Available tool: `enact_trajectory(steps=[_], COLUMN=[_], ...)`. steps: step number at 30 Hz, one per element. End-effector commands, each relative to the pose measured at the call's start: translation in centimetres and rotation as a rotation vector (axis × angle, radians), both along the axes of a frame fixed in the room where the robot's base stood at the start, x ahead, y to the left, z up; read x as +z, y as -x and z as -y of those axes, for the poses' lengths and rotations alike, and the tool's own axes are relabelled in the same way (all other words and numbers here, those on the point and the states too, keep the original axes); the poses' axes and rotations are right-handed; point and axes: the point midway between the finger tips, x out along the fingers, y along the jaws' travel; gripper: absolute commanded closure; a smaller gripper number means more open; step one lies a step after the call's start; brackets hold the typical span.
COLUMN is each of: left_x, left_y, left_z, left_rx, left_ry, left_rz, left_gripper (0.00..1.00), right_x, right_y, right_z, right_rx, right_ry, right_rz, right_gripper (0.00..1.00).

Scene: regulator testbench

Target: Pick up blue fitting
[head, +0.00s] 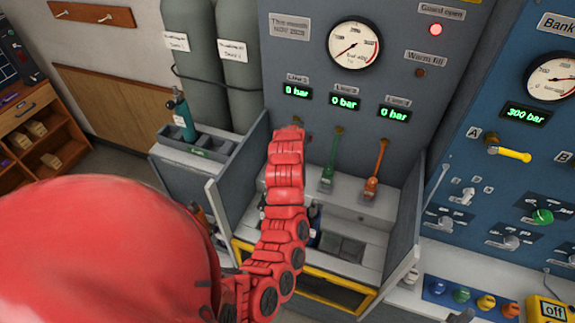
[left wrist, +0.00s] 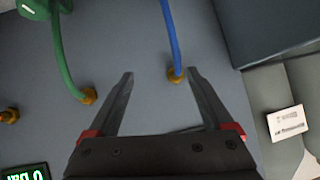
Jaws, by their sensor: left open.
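The blue fitting itself is not clearly visible. In the left wrist view a blue hose (left wrist: 169,38) runs from a brass connector (left wrist: 176,75) on the grey panel up out of the picture. My left gripper (left wrist: 158,74) is open and empty, its fingers pointing at the panel. The connector lies in line with the gap, nearer the right finger; I cannot tell how far beyond the fingertips. In the head view my red left arm reaches up to the panel and hides its gripper and the blue hose. My right gripper is not in view.
A green hose (left wrist: 67,55) hangs left of the left finger in the left wrist view. In the head view a green fitting (head: 327,178) and an orange fitting (head: 372,186) stand right of my arm. Side walls (head: 234,170) flank the bay. Grey cylinders (head: 240,65) stand at left.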

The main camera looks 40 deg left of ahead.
Motion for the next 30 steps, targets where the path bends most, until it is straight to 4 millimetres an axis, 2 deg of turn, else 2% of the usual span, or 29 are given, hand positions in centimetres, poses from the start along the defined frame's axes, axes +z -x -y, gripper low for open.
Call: enact_trajectory(steps=[1, 4, 9, 12, 17, 20, 24, 28, 30], left_x=[0.3, 0.1, 0.5, 0.6, -0.8, -2.5, -5.4, -7.2, -8.3], left_y=[1.0, 3.5, 7.3, 8.6, 8.7, 8.1, 7.1, 6.3, 5.7], left_z=[-0.9, -1.4, -0.9, -0.5, -0.4, -0.5, -0.9, -1.1, -1.2], left_rx=[0.007, 0.001, -0.021, -0.029, -0.036, -0.036, -0.034, -0.034, -0.035], left_ry=[0.040, 0.131, 0.254, 0.294, 0.307, 0.305, 0.304, 0.304, 0.307], left_rz=[-0.075, -0.235, -0.418, -0.472, -0.498, -0.497, -0.495, -0.492, -0.493], left_gripper=[0.15, 0.15, 0.15, 0.15, 0.15, 0.15, 0.15, 0.15, 0.15], right_x=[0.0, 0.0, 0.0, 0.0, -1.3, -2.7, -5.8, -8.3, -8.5], right_y=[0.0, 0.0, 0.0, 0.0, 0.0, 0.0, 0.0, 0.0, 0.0], right_z=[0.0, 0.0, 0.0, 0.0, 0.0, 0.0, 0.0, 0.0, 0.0], right_rx=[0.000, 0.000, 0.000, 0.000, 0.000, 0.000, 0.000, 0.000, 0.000], right_ry=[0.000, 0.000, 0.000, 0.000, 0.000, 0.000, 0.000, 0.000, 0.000], right_rz=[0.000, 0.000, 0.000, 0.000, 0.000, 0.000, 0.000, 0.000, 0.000], right_gripper=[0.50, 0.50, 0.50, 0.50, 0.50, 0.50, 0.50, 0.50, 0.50])
